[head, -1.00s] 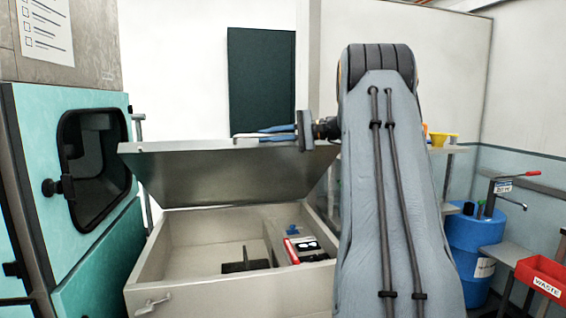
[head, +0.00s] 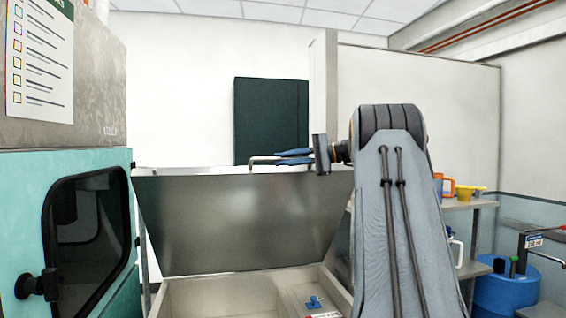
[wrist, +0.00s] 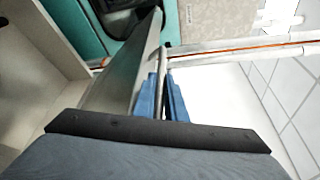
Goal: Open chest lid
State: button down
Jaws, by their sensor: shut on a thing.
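The chest lid (head: 240,222) is a grey metal panel, raised steeply above the open chest (head: 215,298). Its inner face is toward the head camera. My gripper (head: 268,160) is at the lid's top edge, right of its middle, with blue fingers pointing left. In the wrist view the lid (wrist: 130,75) runs along the left of the fingers, and my gripper (wrist: 164,80) is shut on a thin metal bar that appears to be the lid's handle. The exact contact is partly hidden. Inside the chest a small blue item (head: 314,302) shows near the right side.
A teal cabinet with a dark window (head: 88,238) stands close on the left. At the right are a shelf with a yellow container (head: 470,194) and a blue drum (head: 508,290). A dark green panel (head: 270,120) hangs on the wall behind.

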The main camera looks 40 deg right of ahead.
jog(key=shift+f, duration=0.15)
jog(key=c, duration=1.8)
grip_release()
jog(key=shift+w+a, duration=0.1)
jog(key=shift+d, duration=0.2)
jog(key=b+v, duration=0.3)
jog(key=v, duration=0.5)
jog(key=shift+a, duration=0.1)
